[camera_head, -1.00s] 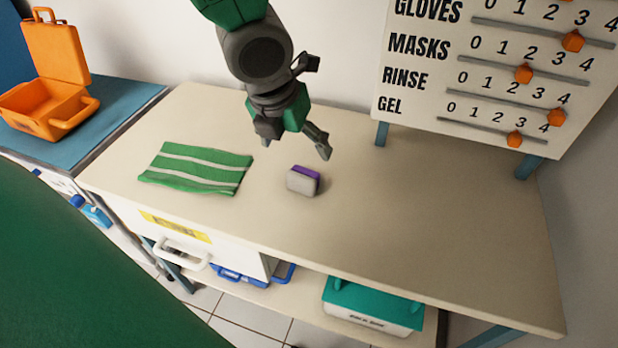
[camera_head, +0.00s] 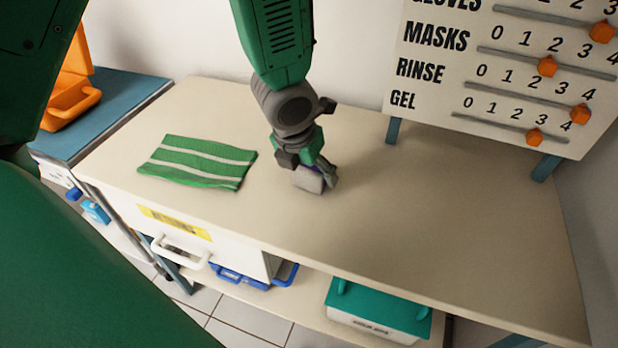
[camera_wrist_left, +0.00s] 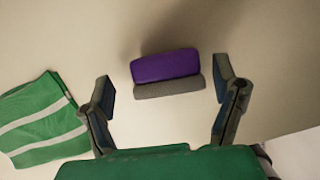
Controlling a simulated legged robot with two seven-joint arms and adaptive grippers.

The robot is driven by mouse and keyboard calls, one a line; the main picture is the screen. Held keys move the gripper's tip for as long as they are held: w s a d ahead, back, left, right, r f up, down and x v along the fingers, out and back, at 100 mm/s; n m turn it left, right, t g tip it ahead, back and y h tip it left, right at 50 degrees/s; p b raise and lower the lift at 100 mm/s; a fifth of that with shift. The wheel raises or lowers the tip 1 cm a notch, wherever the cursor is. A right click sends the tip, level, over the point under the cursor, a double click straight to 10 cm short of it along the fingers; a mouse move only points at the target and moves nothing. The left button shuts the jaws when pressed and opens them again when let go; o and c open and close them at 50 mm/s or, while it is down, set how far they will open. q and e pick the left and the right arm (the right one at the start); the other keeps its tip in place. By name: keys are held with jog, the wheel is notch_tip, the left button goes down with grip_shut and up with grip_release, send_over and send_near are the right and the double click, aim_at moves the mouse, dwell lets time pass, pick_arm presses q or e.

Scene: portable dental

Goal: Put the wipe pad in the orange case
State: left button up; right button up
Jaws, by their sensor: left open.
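The wipe pad, a small purple and grey block (camera_head: 309,181), lies on the beige table. In the left wrist view the pad (camera_wrist_left: 166,72) shows its purple face and grey layer. My left gripper (camera_head: 313,174) is down at the pad and partly covers it. In the wrist view the left gripper's fingers (camera_wrist_left: 165,88) are spread open, one on each side of the pad, with gaps to both. The open orange case (camera_head: 70,98) stands on the blue-topped surface at the left, partly hidden behind my own body. My right gripper is not in view.
A green striped cloth (camera_head: 197,162) lies left of the pad. A board with orange sliders (camera_head: 500,75) stands at the back right. The table's right part is clear. A teal-lidded box (camera_head: 380,308) sits on the shelf below.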

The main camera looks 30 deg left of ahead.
pick_arm(q)
jog(key=shift+w+f, duration=0.2)
jog(key=shift+f, duration=0.5)
jog(key=shift+w+d+f, duration=0.1)
jog(key=shift+f, duration=0.05)
jog(key=shift+d, duration=0.4)
jog(key=shift+c, duration=1.3)
jog(key=c, duration=1)
jog(key=shift+a, duration=0.3)
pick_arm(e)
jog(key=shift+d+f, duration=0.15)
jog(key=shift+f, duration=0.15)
